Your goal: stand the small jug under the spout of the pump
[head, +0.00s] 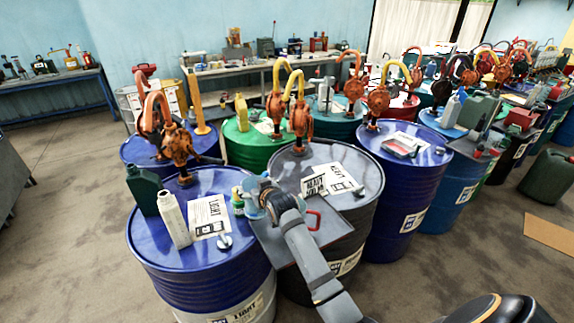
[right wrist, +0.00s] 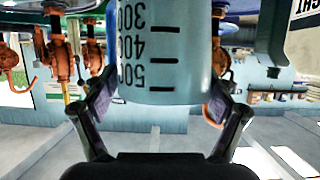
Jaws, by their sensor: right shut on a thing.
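My right gripper (head: 262,199) reaches in from the bottom of the head view and is shut on the small jug (head: 250,207). The jug is pale blue, with black marks including 400 and 500. In the right wrist view, the jug (right wrist: 165,55) sits between both fingers of the gripper (right wrist: 160,105); that view is upside down. The jug is over the gap between the front blue drum and the grey drum. An orange pump (head: 176,145) stands on the blue drum, left of the jug. Another pump (head: 301,121) stands on the grey drum behind. My left gripper is not in view.
The blue drum (head: 150,245) carries a dark green can (head: 143,190), a white bottle (head: 173,220), a label sheet (head: 208,216) and a small bottle (head: 237,202). A grey tray (head: 325,232) lies beside the jug. The grey drum (head: 365,215) holds paper signs (head: 338,178).

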